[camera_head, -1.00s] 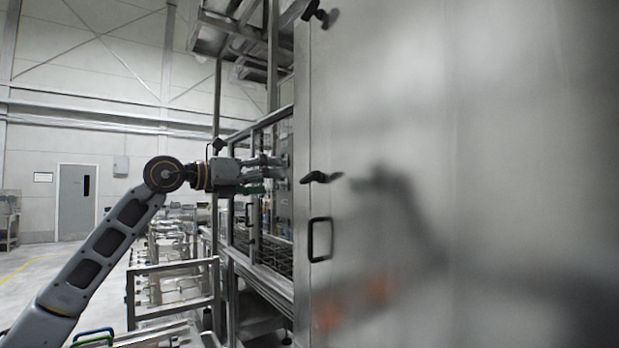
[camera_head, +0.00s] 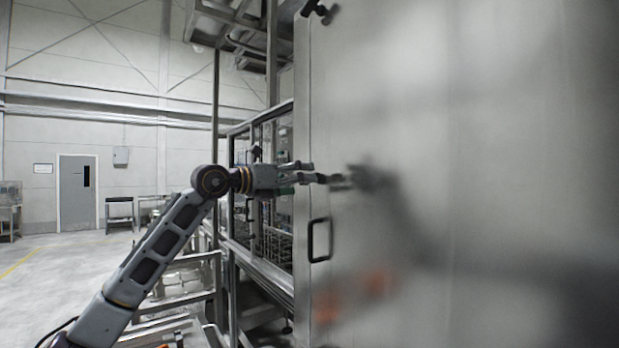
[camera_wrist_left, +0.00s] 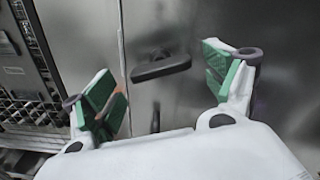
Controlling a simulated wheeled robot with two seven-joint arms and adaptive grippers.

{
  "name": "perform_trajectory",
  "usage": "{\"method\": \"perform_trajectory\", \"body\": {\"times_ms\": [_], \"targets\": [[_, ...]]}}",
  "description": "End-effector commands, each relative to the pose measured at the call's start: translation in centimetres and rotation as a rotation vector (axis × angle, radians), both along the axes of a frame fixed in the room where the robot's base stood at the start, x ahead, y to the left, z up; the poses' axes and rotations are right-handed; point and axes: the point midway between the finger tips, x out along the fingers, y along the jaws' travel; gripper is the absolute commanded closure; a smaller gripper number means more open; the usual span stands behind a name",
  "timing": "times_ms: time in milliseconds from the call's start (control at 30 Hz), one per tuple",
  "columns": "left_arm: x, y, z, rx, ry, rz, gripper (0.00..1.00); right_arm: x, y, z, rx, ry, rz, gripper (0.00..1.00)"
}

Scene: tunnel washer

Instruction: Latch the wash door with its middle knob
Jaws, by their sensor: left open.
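The wash door (camera_head: 450,130) is a large shiny steel panel on the right of the head view. Its middle knob (camera_head: 338,181), a dark lever, sits near the door's left edge, partly hidden by my left gripper (camera_head: 308,172). In the left wrist view the knob (camera_wrist_left: 160,67) is a dark, nearly level bar between the open green-padded fingers of my left gripper (camera_wrist_left: 163,82). Gaps show on both sides, and the fingers do not grip it. My right gripper is not in view.
A black pull handle (camera_head: 320,240) is below the middle knob, and another dark knob (camera_head: 318,11) is near the top. A framed steel and glass enclosure (camera_head: 262,195) stands left of the door. Open floor (camera_head: 60,290) lies further left.

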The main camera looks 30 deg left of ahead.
Motion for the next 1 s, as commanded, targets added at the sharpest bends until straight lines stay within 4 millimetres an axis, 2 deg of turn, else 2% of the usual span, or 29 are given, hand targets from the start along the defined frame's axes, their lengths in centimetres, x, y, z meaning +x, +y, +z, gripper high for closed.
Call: {"method": "perform_trajectory", "body": {"times_ms": [200, 400, 800, 1000], "targets": [[1.9, -0.9, 0.2, -0.002, -0.001, -0.002, 0.14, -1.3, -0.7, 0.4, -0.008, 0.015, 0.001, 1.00], [3.0, -1.3, 0.1, 0.000, 0.000, -0.001, 0.14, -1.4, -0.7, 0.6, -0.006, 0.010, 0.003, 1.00], [3.3, -1.4, 0.0, 0.001, 0.000, 0.000, 0.14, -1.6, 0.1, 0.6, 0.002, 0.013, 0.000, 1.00], [3.3, -1.4, 0.0, 0.001, 0.000, 0.000, 0.39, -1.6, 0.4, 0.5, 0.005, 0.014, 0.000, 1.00]]}}
